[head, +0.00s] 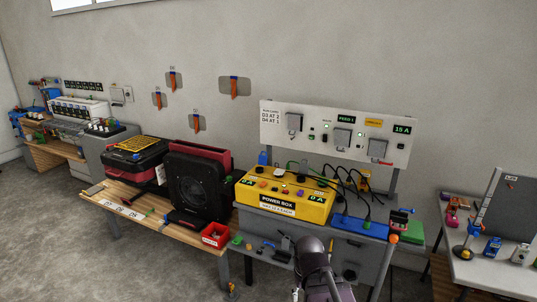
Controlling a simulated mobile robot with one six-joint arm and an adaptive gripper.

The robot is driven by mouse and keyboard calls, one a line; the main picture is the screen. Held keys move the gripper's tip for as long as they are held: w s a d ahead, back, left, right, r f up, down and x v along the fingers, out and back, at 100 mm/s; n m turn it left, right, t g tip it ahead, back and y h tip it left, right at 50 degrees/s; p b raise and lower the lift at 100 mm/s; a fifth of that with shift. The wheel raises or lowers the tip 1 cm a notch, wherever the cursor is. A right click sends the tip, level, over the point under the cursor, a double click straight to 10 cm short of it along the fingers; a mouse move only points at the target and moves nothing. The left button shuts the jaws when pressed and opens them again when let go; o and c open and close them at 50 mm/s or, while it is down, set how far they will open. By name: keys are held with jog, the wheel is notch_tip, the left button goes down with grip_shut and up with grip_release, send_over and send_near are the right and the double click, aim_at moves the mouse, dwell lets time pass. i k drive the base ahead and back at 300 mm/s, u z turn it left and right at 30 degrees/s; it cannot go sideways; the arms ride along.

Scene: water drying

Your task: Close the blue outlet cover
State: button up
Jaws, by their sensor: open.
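A white outlet panel (318,121) stands upright at the back of the grey bench, with three grey covers on it. The left cover (294,122), middle cover (342,138) and right cover (377,149) look grey, and their hinge positions are too small to tell. A blue power strip (345,224) lies at the bench front with black cords plugged in. A small blue piece (263,158) stands left below the panel. I cannot tell which blue part is the outlet cover. My arm rises at the bottom middle; I cannot make out my gripper's fingers.
A yellow power box (262,205) sits on the grey bench, with cords running to the strip. A black fan-like unit (192,190) and a red case (132,160) stand left on a wooden table. A red bin (215,236) is at its edge. Floor (60,240) is clear at left.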

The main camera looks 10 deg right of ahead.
aim_at(263, 160)
jog(key=i, duration=0.95)
jog(key=u, duration=0.05)
